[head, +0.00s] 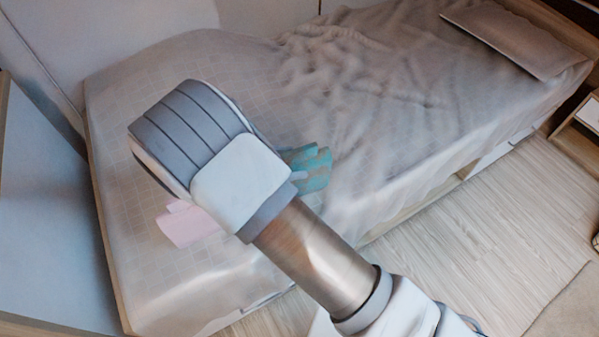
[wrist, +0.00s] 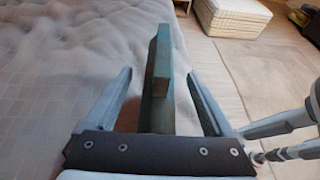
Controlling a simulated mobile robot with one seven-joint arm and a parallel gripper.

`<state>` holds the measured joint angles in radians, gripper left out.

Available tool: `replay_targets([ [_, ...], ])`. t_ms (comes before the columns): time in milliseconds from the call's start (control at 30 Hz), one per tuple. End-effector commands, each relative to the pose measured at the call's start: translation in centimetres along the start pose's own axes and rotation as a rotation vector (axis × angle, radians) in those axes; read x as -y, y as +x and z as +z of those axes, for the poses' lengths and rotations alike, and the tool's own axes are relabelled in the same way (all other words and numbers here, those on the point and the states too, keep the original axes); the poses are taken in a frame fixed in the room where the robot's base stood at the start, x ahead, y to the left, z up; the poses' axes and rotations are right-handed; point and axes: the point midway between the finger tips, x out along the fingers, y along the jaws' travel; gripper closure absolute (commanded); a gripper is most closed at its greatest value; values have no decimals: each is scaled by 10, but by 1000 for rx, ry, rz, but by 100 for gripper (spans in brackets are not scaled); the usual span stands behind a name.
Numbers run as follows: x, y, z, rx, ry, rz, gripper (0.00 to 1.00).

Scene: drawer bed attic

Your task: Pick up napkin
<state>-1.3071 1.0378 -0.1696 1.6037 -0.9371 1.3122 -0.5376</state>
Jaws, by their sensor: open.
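A teal, folded-looking piece (head: 318,168), which looks like the napkin, lies on the bed, partly hidden behind my arm in the head view. In the wrist view, a dark green upright strip (wrist: 160,75), seemingly the same piece, stands between the fingers of my gripper (wrist: 160,74). My gripper is open, with a gap to the finger on each side of the strip. I cannot tell how far down the fingers reach around it.
A pink flat item (head: 187,226) lies on the bed (head: 130,150), partly covered by my arm. The sheet is rumpled toward the pillow (head: 510,38). The wooden floor (head: 480,245) is open beside the bed. A pale box-like seat (wrist: 232,17) stands beyond it.

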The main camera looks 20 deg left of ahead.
Motion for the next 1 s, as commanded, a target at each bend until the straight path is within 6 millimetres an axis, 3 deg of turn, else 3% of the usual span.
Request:
replay_targets([
  [200, 0, 28, -1, 0, 1, -1, 12],
  [467, 0, 30, 0, 0, 1, 1, 12],
  [900, 0, 30, 0, 0, 0, 1, 90],
  [967, 0, 30, 0, 0, 0, 1, 100],
  [1000, 0, 30, 0, 0, 1, 1, 100],
])
